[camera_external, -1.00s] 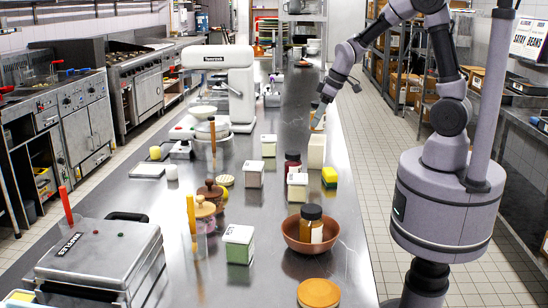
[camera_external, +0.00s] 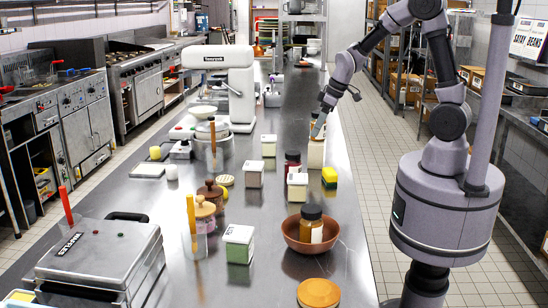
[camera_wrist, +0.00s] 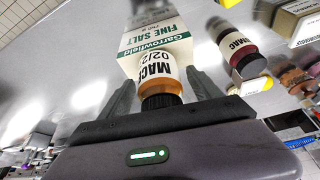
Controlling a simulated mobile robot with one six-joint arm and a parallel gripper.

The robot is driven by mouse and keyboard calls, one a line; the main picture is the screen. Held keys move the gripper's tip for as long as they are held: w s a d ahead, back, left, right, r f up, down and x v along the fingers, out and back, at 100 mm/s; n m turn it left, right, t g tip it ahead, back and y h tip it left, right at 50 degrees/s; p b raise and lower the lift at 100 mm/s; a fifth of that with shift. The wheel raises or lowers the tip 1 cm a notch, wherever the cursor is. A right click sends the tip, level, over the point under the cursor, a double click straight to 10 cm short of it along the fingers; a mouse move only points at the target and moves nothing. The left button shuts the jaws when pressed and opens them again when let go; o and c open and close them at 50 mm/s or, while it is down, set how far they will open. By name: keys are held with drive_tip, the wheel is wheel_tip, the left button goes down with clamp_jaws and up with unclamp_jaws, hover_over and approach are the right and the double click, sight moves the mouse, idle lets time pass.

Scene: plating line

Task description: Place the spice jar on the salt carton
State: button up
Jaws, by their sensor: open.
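The spice jar (camera_wrist: 158,78), with an orange-brown body, a dark lid and a label starting "MAC", is between my fingers in the wrist view, with gaps at its sides. The salt carton (camera_wrist: 158,36), white and green with "FINE SALT" print, is just beyond the jar's base. In the external view the pale salt carton (camera_external: 316,153) stands near the counter's right edge, and my gripper (camera_external: 317,124) is right above it, mostly hiding the jar. My gripper (camera_wrist: 160,84) is open around the jar. The jar appears to be at the carton's top; I cannot see the contact clearly.
A dark red jar (camera_external: 292,160) stands close left of the carton. A brown bowl (camera_external: 290,235) holds another jar (camera_external: 311,222). The counter behind the salt carton is largely clear.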

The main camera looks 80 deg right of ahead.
drive_tip(key=d+p+v, duration=0.1)
drive_tip(key=p+v, duration=0.3)
drive_tip(key=v, duration=0.8)
drive_tip(key=s+a+r+m+y, duration=0.15)
drive_tip(key=s+a, duration=0.25)
drive_tip(key=a, duration=0.4)
drive_tip(key=s+a+r+t, duration=0.15)
drive_tip(key=s+a, duration=0.25)
drive_tip(key=a, duration=0.4)
drive_tip(key=s+a+r+m+y, duration=0.1)
drive_tip(key=s+a+r, duration=0.25)
drive_tip(key=a, duration=0.35)
wheel_tip(320, 180, down, 7)
drive_tip(key=b, duration=0.6)
drive_tip(key=shift+s+a, duration=0.35)
drive_tip(key=shift+a, duration=0.05)
drive_tip(key=shift+r, duration=0.1)
idle(3.1)
